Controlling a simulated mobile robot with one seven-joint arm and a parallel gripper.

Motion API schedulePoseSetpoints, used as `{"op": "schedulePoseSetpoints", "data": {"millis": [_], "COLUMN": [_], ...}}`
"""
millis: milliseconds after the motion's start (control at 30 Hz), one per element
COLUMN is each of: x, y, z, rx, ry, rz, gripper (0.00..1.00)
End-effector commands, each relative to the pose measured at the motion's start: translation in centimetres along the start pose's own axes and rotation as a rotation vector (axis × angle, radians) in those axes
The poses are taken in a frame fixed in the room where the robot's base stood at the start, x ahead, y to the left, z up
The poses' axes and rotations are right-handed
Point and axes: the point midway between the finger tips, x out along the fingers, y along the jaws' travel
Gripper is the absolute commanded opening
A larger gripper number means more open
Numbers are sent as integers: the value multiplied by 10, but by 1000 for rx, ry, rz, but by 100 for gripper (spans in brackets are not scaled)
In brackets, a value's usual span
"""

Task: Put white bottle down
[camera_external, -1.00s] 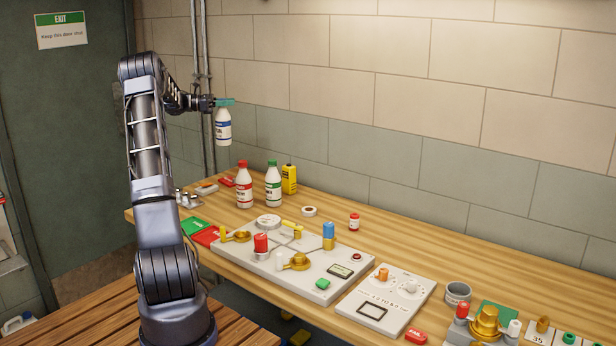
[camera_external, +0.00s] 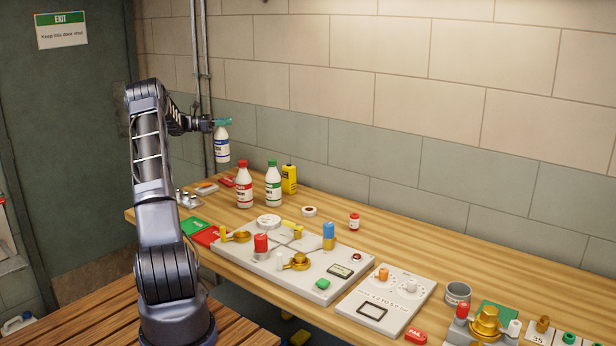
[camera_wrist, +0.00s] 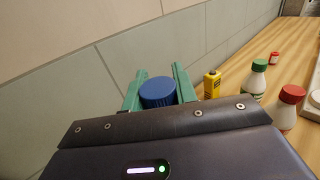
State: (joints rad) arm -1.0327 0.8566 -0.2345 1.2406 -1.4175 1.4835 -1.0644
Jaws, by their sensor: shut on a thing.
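The white bottle (camera_external: 222,148) with a blue label hangs upright in my gripper (camera_external: 218,124), above the far left end of the wooden table. Its bottom is clear of the table top. In the wrist view its blue cap (camera_wrist: 157,92) sits between the two green fingers of my gripper (camera_wrist: 158,90), which are shut on it. The bottle's body is hidden below the cap in that view.
A red-capped bottle (camera_external: 244,187), a green-capped bottle (camera_external: 273,186) and a yellow container (camera_external: 289,179) stand right of the held bottle. Small red and grey items (camera_external: 206,189) lie below it. The wall (camera_external: 300,135) is close behind. A valve panel (camera_external: 330,262) lies in front.

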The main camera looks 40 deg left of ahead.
Motion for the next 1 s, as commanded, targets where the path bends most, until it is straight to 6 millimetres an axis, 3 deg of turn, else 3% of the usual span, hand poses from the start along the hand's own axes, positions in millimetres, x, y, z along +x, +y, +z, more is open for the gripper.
{"op": "schedulePoseSetpoints", "data": {"millis": [100,233,533,800,1000], "x": [0,0,0,0,0], "y": [0,0,0,0,0], "z": [-26,-45,-64,-98,-99], "rx": [-2,0,-1,0,2], "ry": [0,0,0,0,0], "rz": [0,0,0,0,0], "gripper": [0,0,0,0,0]}}
